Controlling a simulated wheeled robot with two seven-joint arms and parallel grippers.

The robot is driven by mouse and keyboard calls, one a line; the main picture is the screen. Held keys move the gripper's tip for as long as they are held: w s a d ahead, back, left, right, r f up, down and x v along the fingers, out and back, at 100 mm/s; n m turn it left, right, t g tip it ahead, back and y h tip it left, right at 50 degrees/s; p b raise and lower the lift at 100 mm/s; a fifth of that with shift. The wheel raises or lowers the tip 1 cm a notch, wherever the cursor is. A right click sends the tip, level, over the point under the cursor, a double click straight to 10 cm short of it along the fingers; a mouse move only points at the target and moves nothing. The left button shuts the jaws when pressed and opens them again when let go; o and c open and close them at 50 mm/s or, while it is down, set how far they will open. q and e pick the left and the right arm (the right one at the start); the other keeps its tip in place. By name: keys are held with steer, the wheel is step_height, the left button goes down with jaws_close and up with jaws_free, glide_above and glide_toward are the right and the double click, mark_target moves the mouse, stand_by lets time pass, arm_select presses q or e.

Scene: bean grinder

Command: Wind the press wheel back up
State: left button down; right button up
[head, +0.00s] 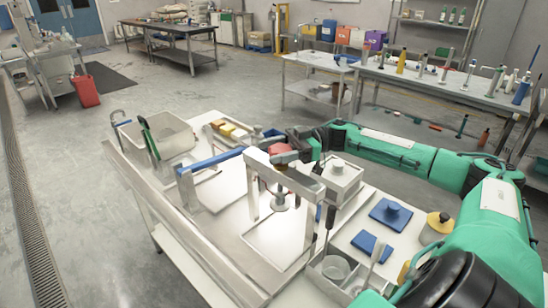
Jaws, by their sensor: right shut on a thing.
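The press is a pale grey frame (253,174) standing on the worktable in the middle of the head view. Its screw (282,188) hangs below the crossbeam and ends in a small round foot (281,204), above a pale plate (276,240). The red press wheel (283,150) sits at the top of the screw, partly hidden by my gripper. My right gripper (292,150) reaches in from the right and is shut on the wheel. The fingertips are small and hard to make out. My left gripper is not in view.
A blue-topped frame (212,160) stands just left of the press. A grey bin (158,138) is at the back left.

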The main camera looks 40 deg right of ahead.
mark_target(278, 152)
steer(key=shift+r+n+g, duration=0.1)
steer(key=shift+n+g, duration=0.5)
steer(key=shift+g, duration=0.3)
steer(key=n+g, duration=0.2)
steer(key=g, duration=0.1)
steer(key=n+g+p, duration=0.1)
steer(key=shift+s+a+g+y, duration=0.1)
steer(key=shift+s+g+y, duration=0.15)
steer(key=shift+g+y, duration=0.15)
steer(key=shift+s+n+g+h+p, duration=0.2)
steer(key=shift+n+g, duration=0.5)
steer(key=shift+g, duration=0.35)
steer(key=shift+s+n+g+h+p, duration=0.1)
steer(key=shift+n+g+h, duration=0.1)
steer(key=shift+n+g, duration=0.7)
steer(key=shift+g, duration=0.45)
steer(key=o, duration=1)
step_height(278, 152, up, 20)
steer(key=b, duration=0.2)
